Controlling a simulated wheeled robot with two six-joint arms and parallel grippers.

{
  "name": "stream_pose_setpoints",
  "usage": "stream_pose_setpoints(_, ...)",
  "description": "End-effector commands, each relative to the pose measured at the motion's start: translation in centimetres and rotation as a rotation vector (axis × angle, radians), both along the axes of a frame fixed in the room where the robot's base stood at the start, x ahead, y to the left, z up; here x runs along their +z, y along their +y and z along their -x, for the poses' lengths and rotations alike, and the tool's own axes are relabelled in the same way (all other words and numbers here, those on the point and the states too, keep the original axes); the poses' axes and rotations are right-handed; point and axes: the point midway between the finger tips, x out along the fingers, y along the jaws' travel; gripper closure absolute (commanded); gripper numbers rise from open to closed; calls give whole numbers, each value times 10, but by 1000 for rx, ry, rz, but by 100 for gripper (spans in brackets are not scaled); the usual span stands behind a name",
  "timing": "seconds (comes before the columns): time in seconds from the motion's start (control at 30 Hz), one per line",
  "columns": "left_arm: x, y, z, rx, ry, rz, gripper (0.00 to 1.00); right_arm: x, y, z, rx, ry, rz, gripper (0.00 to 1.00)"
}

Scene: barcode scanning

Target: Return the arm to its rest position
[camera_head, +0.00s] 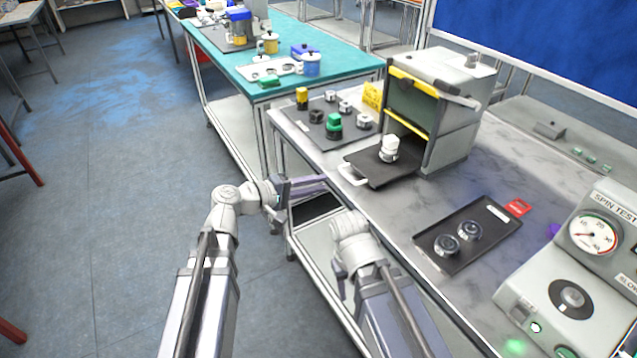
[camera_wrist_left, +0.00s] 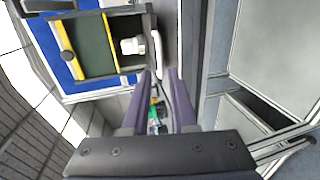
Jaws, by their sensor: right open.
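My left gripper (camera_head: 304,187) reaches past the near-left edge of the grey work table (camera_head: 290,118). In the left wrist view its two purple fingers (camera_wrist_left: 157,95) are apart with nothing held between them. My right arm's wrist end (camera_head: 350,238) is lower and to the right, in front of the table's edge, and its fingers are mostly hidden. Both grippers are clear of the objects on the table. The left gripper is nearest the dark plate (camera_head: 368,172) in front of the grey machine.
The grey machine (camera_head: 438,110) with yellow edging has a white part (camera_head: 390,147) on its plate. A dark tray (camera_head: 468,236) holds two round parts. The spin tester (camera_head: 585,270) stands at lower right. A teal table (camera_head: 335,66) is behind. The floor at left is open.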

Motion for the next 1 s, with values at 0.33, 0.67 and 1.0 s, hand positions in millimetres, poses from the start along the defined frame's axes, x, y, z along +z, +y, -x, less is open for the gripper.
stream_pose_setpoints(0.33, -3, -9, 7, -32, 6, -46, 74, 6, 0, 0, 0, 0, 0, 50)
stream_pose_setpoints(0.67, -64, -51, 105, -450, 95, -692, 74, 60, 0, 0, 0, 0, 0, 50)
stream_pose_setpoints(1.0, -74, 3, 172, -748, 207, -1333, 74, 99, 0, 0, -1, 0, 0, 50)
